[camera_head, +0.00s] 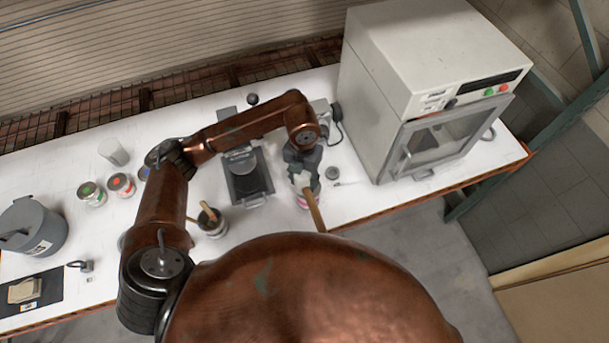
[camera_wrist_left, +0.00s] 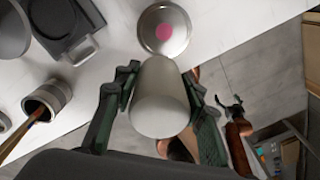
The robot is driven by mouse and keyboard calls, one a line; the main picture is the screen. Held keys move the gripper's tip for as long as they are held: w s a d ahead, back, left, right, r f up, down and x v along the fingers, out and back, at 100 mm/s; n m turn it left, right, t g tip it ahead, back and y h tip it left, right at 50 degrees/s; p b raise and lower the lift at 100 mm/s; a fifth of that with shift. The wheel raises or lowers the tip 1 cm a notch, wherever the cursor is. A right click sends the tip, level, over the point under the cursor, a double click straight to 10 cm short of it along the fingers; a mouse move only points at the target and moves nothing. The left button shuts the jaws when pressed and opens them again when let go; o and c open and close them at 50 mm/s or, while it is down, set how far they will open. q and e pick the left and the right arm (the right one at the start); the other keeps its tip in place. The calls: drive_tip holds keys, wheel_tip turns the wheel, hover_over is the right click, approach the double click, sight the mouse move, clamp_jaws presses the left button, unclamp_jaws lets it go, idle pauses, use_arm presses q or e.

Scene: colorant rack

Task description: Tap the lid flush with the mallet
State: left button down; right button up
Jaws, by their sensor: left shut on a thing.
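My left gripper (camera_head: 303,166) is shut on the mallet, near its pale head (camera_head: 302,180). In the left wrist view, the pale rounded head (camera_wrist_left: 160,98) sits between the two fingers of the left gripper (camera_wrist_left: 161,80). The can with a pink label (camera_head: 301,203) stands near the bench edge, partly hidden by the mallet. Its round metal lid (camera_wrist_left: 178,39) has a pink dot and lies just beyond the mallet head. I cannot tell whether the lid is flush.
A dark-based device (camera_head: 250,187) and an open can with a brush (camera_head: 212,222) stand to the left. A large white oven-like machine (camera_head: 420,70) stands to the right. The bench's front edge (camera_head: 385,209) is close by. Small cans and a grey pot are far left.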

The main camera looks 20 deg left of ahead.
use_arm(q)
drive_tip(key=shift+w, duration=0.15)
drive_tip(key=shift+f+b, duration=0.4)
drive_tip(key=shift+b, duration=0.2)
wheel_tip(320, 180, down, 2)
drive_tip(key=shift+f+b, duration=0.2)
drive_tip(key=shift+b, duration=0.85)
drive_tip(key=shift+f+b, duration=0.5)
drive_tip(key=shift+f, duration=0.1)
use_arm(e)
drive_tip(key=f, duration=0.4)
drive_tip(key=shift+d+f, duration=0.15)
drive_tip(key=shift+d, duration=0.15)
use_arm(q)
drive_tip(key=shift+f, duration=0.1)
